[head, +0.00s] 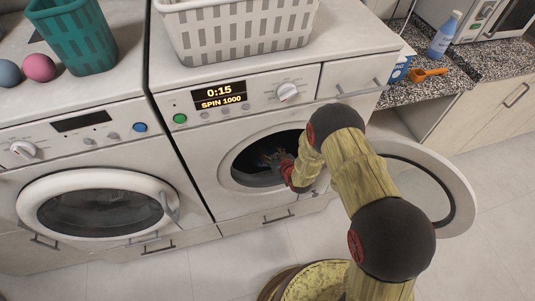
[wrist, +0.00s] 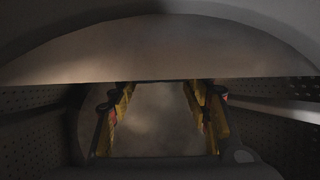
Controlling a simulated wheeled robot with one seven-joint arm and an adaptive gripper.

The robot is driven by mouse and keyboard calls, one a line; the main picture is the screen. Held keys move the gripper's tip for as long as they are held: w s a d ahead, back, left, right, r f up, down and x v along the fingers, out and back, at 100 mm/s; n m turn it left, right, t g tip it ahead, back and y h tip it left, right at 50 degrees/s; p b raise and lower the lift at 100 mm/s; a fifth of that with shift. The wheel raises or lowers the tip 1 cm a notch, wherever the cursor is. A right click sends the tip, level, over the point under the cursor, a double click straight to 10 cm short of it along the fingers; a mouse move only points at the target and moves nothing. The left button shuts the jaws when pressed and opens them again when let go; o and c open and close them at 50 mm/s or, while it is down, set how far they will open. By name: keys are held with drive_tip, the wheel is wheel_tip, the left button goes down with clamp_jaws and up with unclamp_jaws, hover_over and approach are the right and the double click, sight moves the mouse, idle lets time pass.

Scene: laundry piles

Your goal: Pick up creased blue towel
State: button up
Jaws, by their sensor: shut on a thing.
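My gripper (head: 271,159) reaches through the open door of the right-hand washing machine (head: 240,205) into its dark drum. In the wrist view, my gripper (wrist: 160,90) shows two yellow fingers, set well apart. They are shut on a dim, smooth, greyish thing (wrist: 158,122) that fills the space between them. The drum is too dark to show its colour or creases, so I cannot confirm by sight that it is the blue towel. No clearly blue towel shows in either view.
The open round door (head: 455,190) stands to the right of my arm. Perforated drum walls (wrist: 35,125) lie close on both sides. The left machine's door (head: 95,180) is closed.

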drive_tip(key=c, duration=0.4)
